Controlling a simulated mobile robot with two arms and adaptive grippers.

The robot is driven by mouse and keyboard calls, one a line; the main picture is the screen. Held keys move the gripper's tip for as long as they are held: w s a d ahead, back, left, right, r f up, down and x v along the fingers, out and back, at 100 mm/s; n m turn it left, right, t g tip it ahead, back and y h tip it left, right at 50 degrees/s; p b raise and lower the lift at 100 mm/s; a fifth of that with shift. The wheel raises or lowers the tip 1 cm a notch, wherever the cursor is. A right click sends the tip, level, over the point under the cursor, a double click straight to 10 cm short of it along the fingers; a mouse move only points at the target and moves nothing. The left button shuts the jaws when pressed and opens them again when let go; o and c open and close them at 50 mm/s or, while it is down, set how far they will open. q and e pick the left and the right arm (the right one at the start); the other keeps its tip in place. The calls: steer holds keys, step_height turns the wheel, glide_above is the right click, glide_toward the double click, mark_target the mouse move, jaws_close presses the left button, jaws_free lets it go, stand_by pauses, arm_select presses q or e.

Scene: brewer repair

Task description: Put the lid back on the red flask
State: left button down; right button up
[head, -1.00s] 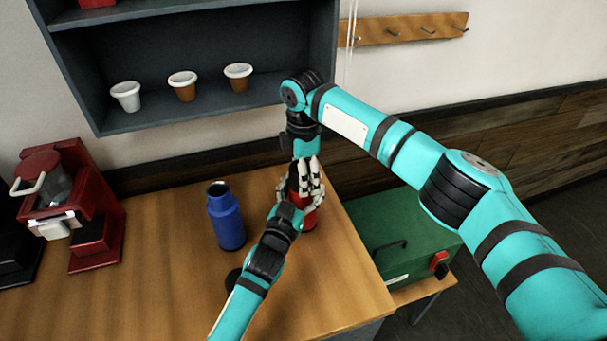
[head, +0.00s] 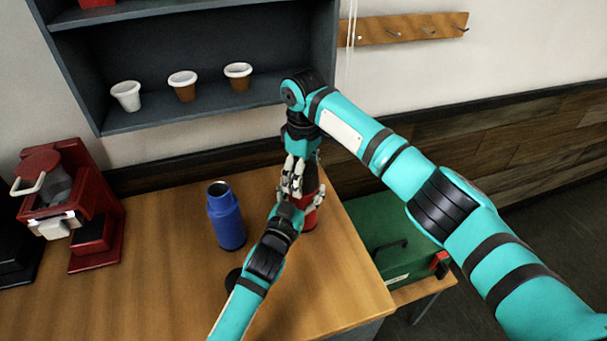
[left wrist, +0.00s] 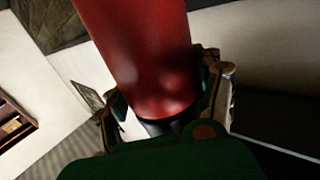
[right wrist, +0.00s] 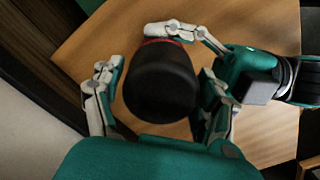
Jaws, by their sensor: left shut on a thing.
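The red flask (head: 310,219) stands near the right edge of the wooden table, partly hidden behind my grippers. My left gripper (head: 302,195) is shut around it, and its red body also fills the left wrist view (left wrist: 145,60). The black lid (right wrist: 160,82) shows from above in the right wrist view, at the top of the flask with a little red behind it. I cannot tell whether it is fully seated. My right gripper (right wrist: 158,100) is open, with its fingers on both sides of the lid and a visible gap on the left side.
A blue flask (head: 226,217) stands open to the left of my grippers. A red brewer (head: 85,200) is at the far left. A shelf (head: 200,113) with cups is behind. A green case (head: 375,225) is beyond the table's right edge.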

steer(key=shift+o, duration=1.4)
steer(key=shift+r, duration=0.1)
steer(key=shift+r, duration=2.35)
steer(key=shift+c, duration=0.9)
steer(key=r+n, duration=0.1)
steer(key=n, duration=0.2)
steer(key=shift+r, duration=0.4)
steer(key=r+n, duration=0.1)
steer(key=n, duration=0.1)
steer(key=shift+r+n, duration=0.15)
steer(key=shift+n, duration=0.15)
steer(key=shift+f, duration=4)
